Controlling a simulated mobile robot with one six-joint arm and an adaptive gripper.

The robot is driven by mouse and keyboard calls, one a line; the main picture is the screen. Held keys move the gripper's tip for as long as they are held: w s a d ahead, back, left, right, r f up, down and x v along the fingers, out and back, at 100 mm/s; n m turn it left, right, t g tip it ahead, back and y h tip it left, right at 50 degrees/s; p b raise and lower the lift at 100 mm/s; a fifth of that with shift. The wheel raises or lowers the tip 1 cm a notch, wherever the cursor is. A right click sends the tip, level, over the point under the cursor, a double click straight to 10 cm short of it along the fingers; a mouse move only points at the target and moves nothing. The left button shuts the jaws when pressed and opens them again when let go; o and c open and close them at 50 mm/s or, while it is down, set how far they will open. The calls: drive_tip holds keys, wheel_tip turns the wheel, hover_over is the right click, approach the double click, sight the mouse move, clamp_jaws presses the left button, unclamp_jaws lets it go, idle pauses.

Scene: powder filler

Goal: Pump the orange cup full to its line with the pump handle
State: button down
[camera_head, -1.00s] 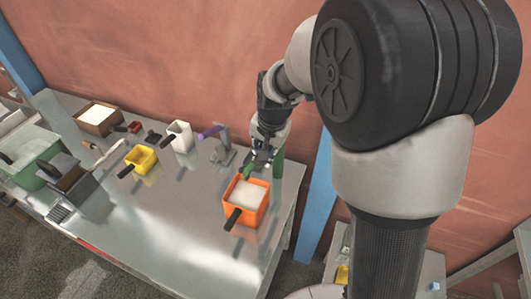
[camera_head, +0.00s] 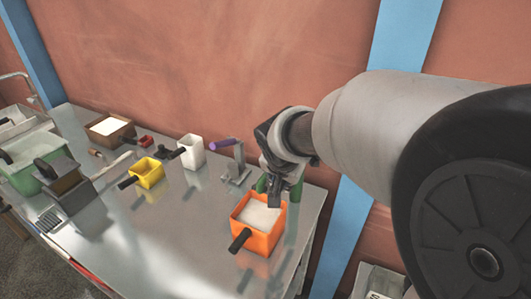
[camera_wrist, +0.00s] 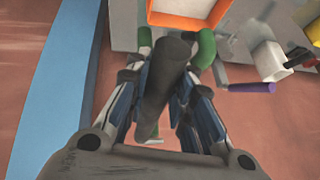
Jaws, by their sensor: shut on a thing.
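The orange cup (camera_head: 266,243) stands upright near the right end of the metal table, with a black handle toward the front left. White powder (camera_head: 258,215) lies in it, its surface a little below the rim; I cannot make out a line. The green pump (camera_head: 262,184) stands just behind the cup, partly hidden by my gripper (camera_head: 278,190). In the wrist view, my fingers are shut around the dark pump handle (camera_wrist: 166,72), with the pump's green curved spout (camera_wrist: 206,46) beside it. The cup's orange rim (camera_wrist: 185,20) shows at the top of that view.
A stand with a purple handle (camera_head: 222,143) is left of the pump. A white cup (camera_head: 192,153), a yellow cup (camera_head: 148,176), a brown box (camera_head: 110,132) and a green bin (camera_head: 22,172) stand farther left. The front middle of the table is clear.

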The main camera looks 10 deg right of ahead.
drive_tip(key=shift+f+b, duration=0.25)
drive_tip(key=shift+b, duration=0.2)
drive_tip(key=c, duration=1.4)
unclamp_jaws()
drive_tip(key=v, duration=1.2)
drive_tip(key=shift+o, duration=0.2)
drive_tip(key=shift+f, duration=0.1)
